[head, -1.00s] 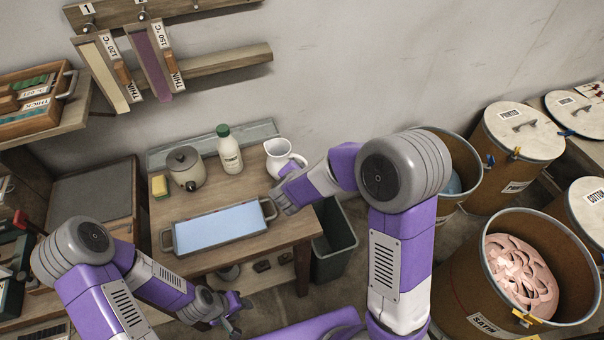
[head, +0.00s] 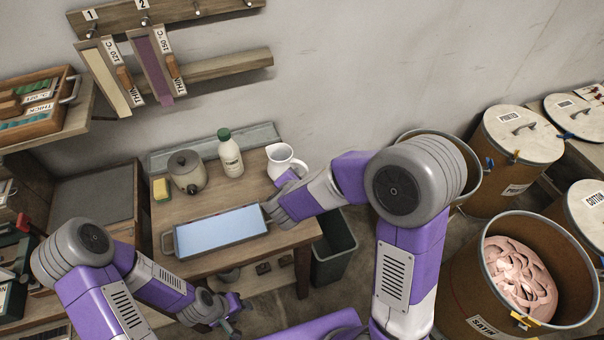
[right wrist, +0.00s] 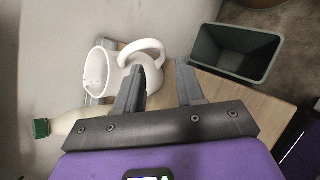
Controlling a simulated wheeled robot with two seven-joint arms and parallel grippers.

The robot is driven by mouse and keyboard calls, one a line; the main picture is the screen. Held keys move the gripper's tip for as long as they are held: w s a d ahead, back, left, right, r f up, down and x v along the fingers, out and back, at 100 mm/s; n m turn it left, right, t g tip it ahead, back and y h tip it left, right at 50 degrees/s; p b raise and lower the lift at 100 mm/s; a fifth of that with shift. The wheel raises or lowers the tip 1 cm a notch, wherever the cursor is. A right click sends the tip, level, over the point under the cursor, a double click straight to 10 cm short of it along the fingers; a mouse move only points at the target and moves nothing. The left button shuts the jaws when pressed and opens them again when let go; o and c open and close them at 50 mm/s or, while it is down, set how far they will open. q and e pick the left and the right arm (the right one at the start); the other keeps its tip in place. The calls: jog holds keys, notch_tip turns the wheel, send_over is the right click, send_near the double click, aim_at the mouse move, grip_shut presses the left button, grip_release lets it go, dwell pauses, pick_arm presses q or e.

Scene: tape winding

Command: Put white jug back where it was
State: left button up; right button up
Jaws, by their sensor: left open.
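The white jug (head: 283,160) stands upright at the back right of the small wooden table, right of the green-capped bottle. Its lower part is partly hidden by my right arm in the head view. In the right wrist view the jug (right wrist: 103,72) lies left of centre, its handle loop close to the left finger. My right gripper (right wrist: 160,68) is open, with a clear gap between its fingers; I cannot tell whether a finger touches the handle. My left gripper (head: 234,312) is open and empty, low in front of the table.
On the table (head: 200,205) are a blue-filled tray (head: 215,238), a lidded pot (head: 187,172), the bottle (head: 231,153) and a yellow sponge (head: 161,189). A dark bin (head: 336,245) stands right of the table. Several barrels, including an open one (head: 470,320), stand further right.

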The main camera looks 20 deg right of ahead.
jog(key=p+v, duration=0.1)
jog(key=v, duration=0.6)
dwell(0.4)
